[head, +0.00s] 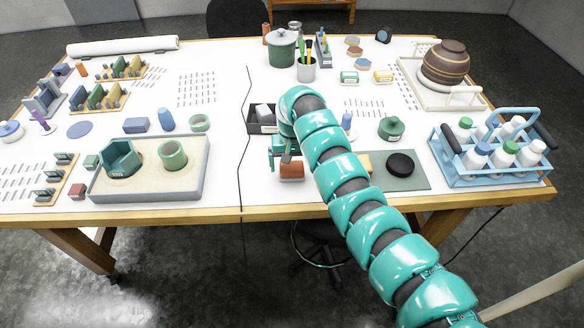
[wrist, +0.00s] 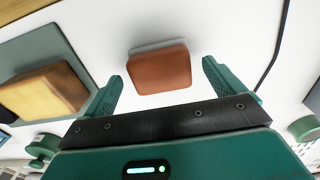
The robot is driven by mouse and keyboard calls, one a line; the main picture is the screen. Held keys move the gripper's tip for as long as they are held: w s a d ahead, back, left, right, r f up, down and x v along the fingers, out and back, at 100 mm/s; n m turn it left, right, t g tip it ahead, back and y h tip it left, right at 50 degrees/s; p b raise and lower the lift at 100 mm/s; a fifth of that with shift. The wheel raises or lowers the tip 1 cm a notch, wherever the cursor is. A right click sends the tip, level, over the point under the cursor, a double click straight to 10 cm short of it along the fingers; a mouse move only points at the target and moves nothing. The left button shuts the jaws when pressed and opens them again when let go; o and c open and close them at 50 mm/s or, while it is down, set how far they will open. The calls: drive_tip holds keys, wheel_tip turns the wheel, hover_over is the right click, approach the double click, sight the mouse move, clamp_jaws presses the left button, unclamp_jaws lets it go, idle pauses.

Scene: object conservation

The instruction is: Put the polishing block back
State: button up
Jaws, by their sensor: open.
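A reddish-brown block (head: 291,171) with a pale layer along one side, which looks like the polishing block, rests on the white table near its front edge. It also shows in the wrist view (wrist: 160,72), between and just beyond my open fingers, with a gap on each side. My gripper (head: 287,152) is open and empty above it, pointing down. A dark tray (head: 254,128) stands just behind my gripper and holds grey pieces; my arm hides part of it. A grey-green mat (head: 415,181) lies to the right, with a yellow block (wrist: 42,92) on it.
A black disc (head: 400,164) lies on the mat. A lidded green pot (head: 391,128) stands behind it. A blue bottle carrier (head: 490,177) is at the right. A sand-filled tray (head: 148,190) is at the left. A dark cable (head: 241,160) crosses the table left of my gripper.

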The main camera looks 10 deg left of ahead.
sight(292, 166)
wheel_tip(292, 166, up, 10)
drive_tip(key=b, duration=0.3)
drive_tip(key=shift+r+b, duration=0.25)
drive_tip(key=shift+b, duration=0.1)
idle(0.3)
